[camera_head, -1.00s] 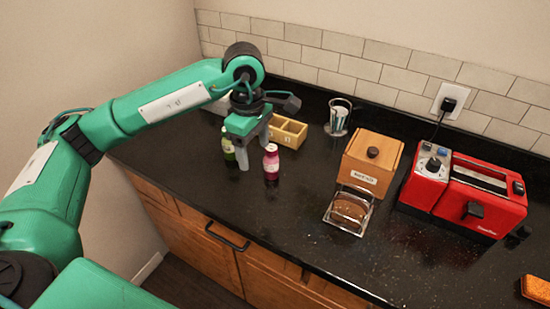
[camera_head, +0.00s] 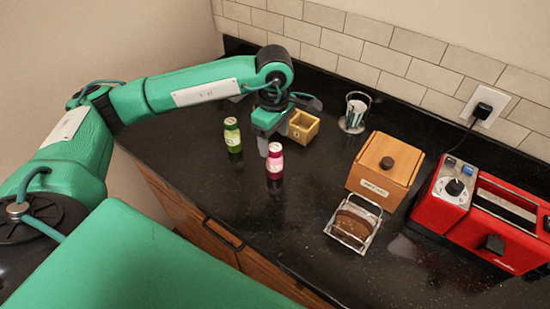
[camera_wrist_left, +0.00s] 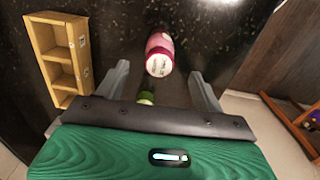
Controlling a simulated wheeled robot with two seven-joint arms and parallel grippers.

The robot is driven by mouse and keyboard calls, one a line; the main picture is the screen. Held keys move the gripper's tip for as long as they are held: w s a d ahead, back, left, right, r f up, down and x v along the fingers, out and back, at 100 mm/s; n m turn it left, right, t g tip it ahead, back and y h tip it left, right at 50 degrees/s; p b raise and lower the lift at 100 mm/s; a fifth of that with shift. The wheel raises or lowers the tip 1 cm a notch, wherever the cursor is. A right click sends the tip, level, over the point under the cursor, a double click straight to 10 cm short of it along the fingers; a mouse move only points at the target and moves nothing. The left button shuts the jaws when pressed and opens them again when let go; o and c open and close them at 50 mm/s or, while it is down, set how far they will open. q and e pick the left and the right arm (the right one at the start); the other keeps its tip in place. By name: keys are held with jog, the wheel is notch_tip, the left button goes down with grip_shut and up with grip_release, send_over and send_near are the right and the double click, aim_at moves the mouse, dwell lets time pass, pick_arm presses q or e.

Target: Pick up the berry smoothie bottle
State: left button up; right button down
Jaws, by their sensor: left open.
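The berry smoothie bottle is the pink-magenta bottle with a whitish cap (camera_head: 275,162), upright on the dark counter. In the left wrist view the bottle (camera_wrist_left: 160,50) shows ahead of and between the open fingers, with a gap on both sides. My left gripper (camera_head: 272,143) is open and empty, pointing down just behind the bottle in the head view; its fingers (camera_wrist_left: 160,74) do not visibly touch it. One finger is partly hidden. A green bottle (camera_head: 233,136) stands to the left; only a bit of green (camera_wrist_left: 145,97) shows in the wrist view. My right gripper is out of view.
A small tan compartment box (camera_head: 304,127) is close behind the gripper. A glass (camera_head: 354,112), a wooden box (camera_head: 387,170), a rack with a brown slice (camera_head: 355,222) and a red toaster (camera_head: 487,215) stand to the right. The front counter is clear.

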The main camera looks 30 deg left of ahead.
aim_at(275, 147)
pick_arm(q)
jog(key=shift+w+f, duration=0.25)
jog(key=shift+f, duration=0.65)
jog(key=shift+s+f+p, duration=0.15)
jog(key=shift+f+p, duration=0.35)
jog(key=shift+p, duration=0.2)
notch_tip(275, 147, down, 3)
jog(key=shift+s+d+f+p, duration=0.1)
jog(key=shift+f+p, duration=0.1)
jog(key=shift+p, duration=0.6)
jog(key=shift+f, duration=0.45)
jog(key=shift+c, duration=0.2)
jog(key=c, duration=1.1)
jog(key=shift+c, duration=0.3)
jog(key=shift+r, duration=0.2)
